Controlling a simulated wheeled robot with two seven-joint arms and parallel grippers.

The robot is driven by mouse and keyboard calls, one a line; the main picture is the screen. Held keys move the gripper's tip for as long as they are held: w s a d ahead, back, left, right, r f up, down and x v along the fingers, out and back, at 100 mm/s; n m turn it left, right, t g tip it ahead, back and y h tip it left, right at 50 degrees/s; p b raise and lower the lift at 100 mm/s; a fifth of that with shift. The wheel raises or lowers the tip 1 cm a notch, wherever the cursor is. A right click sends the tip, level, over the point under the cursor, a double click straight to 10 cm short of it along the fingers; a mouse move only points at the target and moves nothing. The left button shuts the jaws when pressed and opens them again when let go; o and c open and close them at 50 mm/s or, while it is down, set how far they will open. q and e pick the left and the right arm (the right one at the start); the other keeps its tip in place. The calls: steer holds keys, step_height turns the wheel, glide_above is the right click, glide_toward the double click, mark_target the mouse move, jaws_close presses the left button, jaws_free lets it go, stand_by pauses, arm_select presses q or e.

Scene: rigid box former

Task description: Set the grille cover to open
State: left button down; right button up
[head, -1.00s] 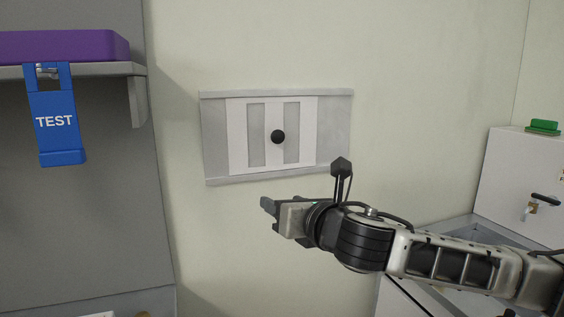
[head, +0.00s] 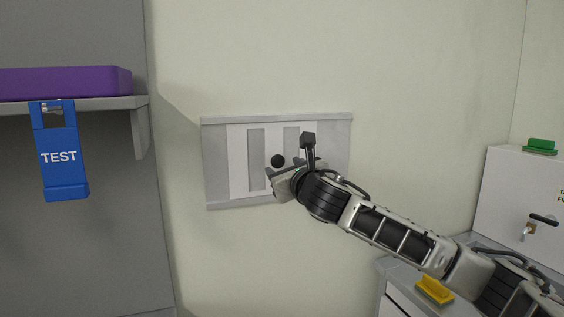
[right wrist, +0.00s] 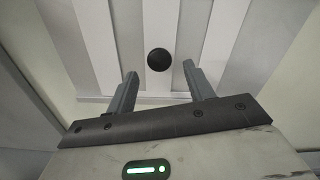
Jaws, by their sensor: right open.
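The grille cover (head: 238,165) is a white slotted panel with grey strips, set between rails in a grey frame (head: 215,165) on the wall. A round black knob (head: 278,161) sits at its middle. My right gripper (head: 276,175) is in front of the lower part of the cover, just below the knob, and hides part of it. In the right wrist view the two fingers (right wrist: 163,82) are apart and empty. The knob (right wrist: 160,60) lies beyond the fingertips, roughly centred between them. My left gripper is not in view.
A shelf (head: 138,103) with a purple box (head: 65,82) and a hanging blue TEST tag (head: 60,157) is at the left. At the right are a white cabinet (head: 510,190), a green block (head: 540,146) and a yellow block (head: 434,290).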

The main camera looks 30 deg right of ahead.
mark_target(276, 161)
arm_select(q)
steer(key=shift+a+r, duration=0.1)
arm_select(e)
steer(key=shift+x, duration=1.25)
